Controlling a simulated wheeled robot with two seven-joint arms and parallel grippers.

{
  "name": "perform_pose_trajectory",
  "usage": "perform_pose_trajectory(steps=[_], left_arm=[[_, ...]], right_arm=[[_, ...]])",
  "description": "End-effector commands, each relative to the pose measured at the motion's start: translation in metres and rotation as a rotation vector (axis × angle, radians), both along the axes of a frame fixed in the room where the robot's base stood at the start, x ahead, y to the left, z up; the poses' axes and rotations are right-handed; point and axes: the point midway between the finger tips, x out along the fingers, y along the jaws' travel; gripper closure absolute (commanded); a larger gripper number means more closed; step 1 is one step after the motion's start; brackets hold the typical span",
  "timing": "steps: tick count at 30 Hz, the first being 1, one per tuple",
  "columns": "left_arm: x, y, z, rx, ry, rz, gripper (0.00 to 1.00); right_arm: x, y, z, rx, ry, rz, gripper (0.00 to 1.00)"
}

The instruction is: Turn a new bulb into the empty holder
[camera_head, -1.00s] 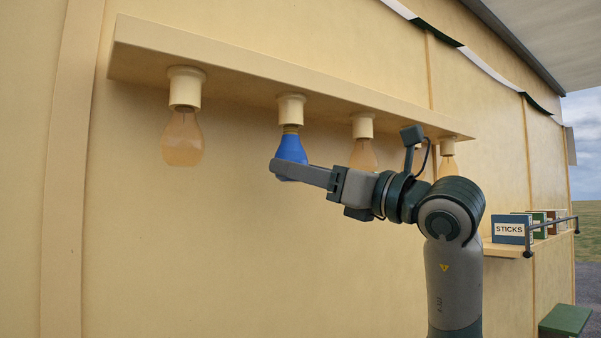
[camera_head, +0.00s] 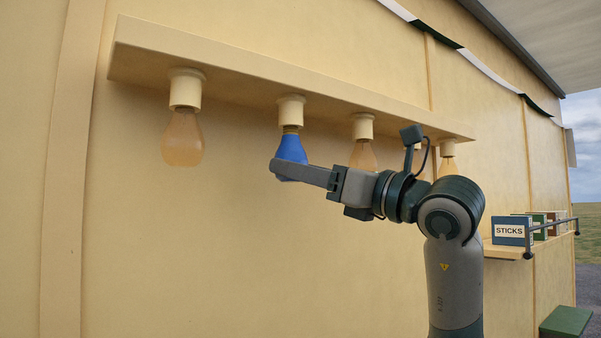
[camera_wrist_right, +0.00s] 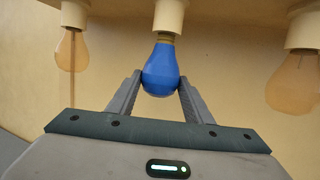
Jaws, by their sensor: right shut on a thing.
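A blue bulb (camera_head: 291,149) stands upright under the second holder (camera_head: 290,110) from the left. Its brass base shows just below the holder's rim, and I cannot tell how far it sits inside. My right gripper (camera_head: 283,170) is shut on the blue bulb from the right. In the right wrist view the two fingers of the right gripper (camera_wrist_right: 160,85) press the sides of the blue bulb (camera_wrist_right: 160,68), and its base meets the mouth of the cream holder (camera_wrist_right: 169,17). My left gripper is not in view.
The holders hang from a cream board (camera_head: 250,75) on the stall wall. An amber bulb (camera_head: 182,138) hangs to the left and another amber bulb (camera_head: 362,155) close to the right. A shelf with boxes, one marked STICKS (camera_head: 510,230), stands at the right. The wall below is clear.

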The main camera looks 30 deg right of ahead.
Motion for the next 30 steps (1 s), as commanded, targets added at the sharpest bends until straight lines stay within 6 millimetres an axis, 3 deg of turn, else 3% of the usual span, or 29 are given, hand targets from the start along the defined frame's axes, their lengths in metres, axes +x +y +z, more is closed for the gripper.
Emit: perform_pose_trajectory(steps=[30], left_arm=[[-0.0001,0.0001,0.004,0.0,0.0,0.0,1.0]], right_arm=[[-0.0004,0.0,0.0089,0.0,-0.001,0.0,0.67]])
